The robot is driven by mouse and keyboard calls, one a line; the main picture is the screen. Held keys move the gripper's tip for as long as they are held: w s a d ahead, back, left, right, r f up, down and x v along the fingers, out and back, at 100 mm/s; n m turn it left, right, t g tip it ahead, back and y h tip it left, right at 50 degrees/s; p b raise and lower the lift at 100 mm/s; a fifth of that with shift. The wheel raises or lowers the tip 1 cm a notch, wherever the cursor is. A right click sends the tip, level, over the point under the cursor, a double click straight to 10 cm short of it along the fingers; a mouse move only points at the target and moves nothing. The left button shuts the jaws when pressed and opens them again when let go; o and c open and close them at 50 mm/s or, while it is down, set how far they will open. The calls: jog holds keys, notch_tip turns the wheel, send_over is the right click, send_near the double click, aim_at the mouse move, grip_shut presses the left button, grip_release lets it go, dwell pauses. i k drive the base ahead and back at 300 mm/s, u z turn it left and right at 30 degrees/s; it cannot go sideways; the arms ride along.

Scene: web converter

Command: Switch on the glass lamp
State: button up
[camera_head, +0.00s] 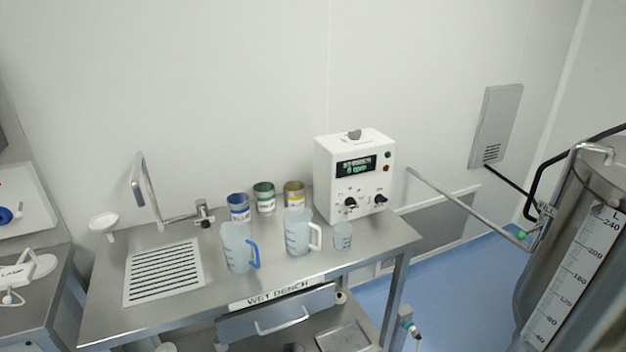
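At the left edge, on a second bench, a low white device (38,268) carries lettering that ends in "LAMP". The picture edge cuts it off, and I cannot tell whether it is the glass lamp or whether it is lit. A small white round part (12,298) lies in front of it. No switch on it can be made out for certain. My gripper is not in view.
The wet bench (110,310) holds a stirrer box (325,180) with knobs, a blue-handled jug (237,248), a white-handled jug (297,235), a small beaker (342,236), several tins and a tap (204,212). A steel tank (540,270) stands right, with blue floor (470,290) between.

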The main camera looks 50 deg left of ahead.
aim_at(354, 135)
jog(key=u, duration=1.6)
jog(key=k, duration=0.8)
jog(key=z, duration=0.05)
jog(key=i, duration=0.8)
jog(key=z, duration=0.75)
jog(key=i, duration=1.1)
jog(key=u, duration=0.05)
